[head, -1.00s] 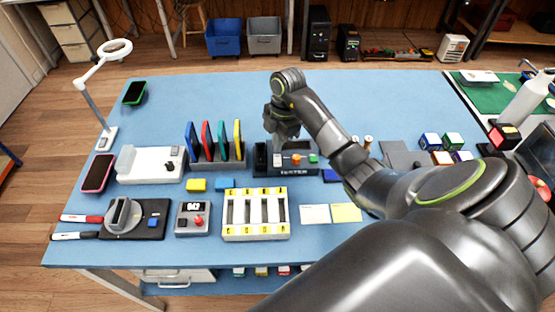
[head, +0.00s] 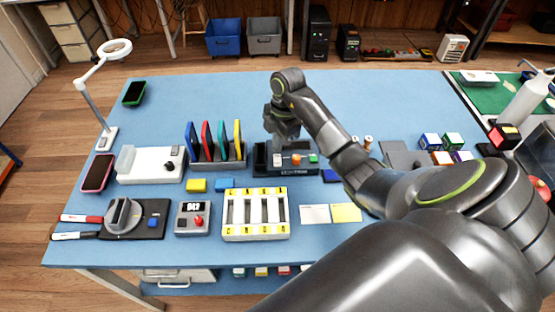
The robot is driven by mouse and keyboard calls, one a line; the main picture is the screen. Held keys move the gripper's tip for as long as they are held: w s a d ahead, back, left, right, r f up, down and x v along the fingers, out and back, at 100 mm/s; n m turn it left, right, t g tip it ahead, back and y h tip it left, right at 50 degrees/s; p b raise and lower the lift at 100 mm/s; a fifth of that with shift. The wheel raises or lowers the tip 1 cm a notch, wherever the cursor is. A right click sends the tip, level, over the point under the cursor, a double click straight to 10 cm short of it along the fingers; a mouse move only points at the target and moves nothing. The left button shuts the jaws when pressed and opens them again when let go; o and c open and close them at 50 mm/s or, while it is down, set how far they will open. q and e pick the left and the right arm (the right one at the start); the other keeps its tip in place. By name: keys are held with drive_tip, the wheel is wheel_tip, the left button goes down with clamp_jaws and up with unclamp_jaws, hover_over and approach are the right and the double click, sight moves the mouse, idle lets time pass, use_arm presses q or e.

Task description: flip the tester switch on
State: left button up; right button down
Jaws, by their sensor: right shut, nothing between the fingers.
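The tester (head: 264,169) is a dark box at the middle of the blue table, with a light-coloured part, an orange part and a green part on its top. Its front label is hard to read. My right gripper (head: 281,145) is shut and empty, pointing down at the tester's left-middle top. Its fingertips are at or just above the box; I cannot tell whether they touch it. The gripper hides part of the tester's top, and the switch's position cannot be made out. My left gripper is not in view.
Coloured phones stand in a rack (head: 233,164) left of the tester. A white-and-yellow slotted tray (head: 256,236) and a small grey meter (head: 193,218) lie in front. White and yellow cards (head: 346,212) lie front right. The table's back middle (head: 220,95) is clear.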

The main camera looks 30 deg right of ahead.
drive_tip(key=shift+f+b, duration=0.65)
drive_tip(key=shift+f, duration=0.3)
idle(0.4)
wheel_tip(320, 180, up, 7)
drive_tip(key=p, duration=0.6)
idle(0.3)
idle(0.4)
